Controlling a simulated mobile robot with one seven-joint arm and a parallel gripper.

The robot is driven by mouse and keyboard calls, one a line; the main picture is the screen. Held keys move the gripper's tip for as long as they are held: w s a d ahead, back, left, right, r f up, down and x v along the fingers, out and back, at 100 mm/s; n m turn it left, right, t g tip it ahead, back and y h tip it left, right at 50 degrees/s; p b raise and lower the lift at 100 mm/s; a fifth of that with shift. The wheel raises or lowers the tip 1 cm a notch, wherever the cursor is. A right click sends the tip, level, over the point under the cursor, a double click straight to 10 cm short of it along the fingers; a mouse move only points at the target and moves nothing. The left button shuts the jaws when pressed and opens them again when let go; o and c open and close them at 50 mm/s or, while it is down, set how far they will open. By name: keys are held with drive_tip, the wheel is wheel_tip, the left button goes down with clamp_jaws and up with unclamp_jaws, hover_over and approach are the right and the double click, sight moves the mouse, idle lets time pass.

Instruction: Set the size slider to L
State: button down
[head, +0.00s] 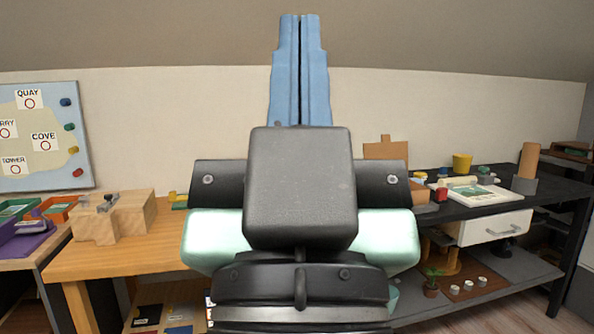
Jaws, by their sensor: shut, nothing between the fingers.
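My gripper (300,75) points up in the middle of the head view, with its two blue fingers together and nothing between them. It is in front of the bare wall, apart from the things on the tables. I cannot make out a size slider or an L mark. My own arm hides the middle of the scene, including part of the tabletops.
A wooden desk (75,265) at left bears a wooden block (137,213) with a grey metal part. A dark table (440,220) at right holds a yellow cup (462,163) and a white drawer (490,228). A label board (60,105) hangs at left.

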wheel_tip(320, 180, up, 30)
drive_tip(key=p, duration=2.7)
drive_tip(key=shift+p, duration=0.3)
drive_tip(key=shift+r, duration=0.1)
drive_tip(key=shift+w, duration=0.1)
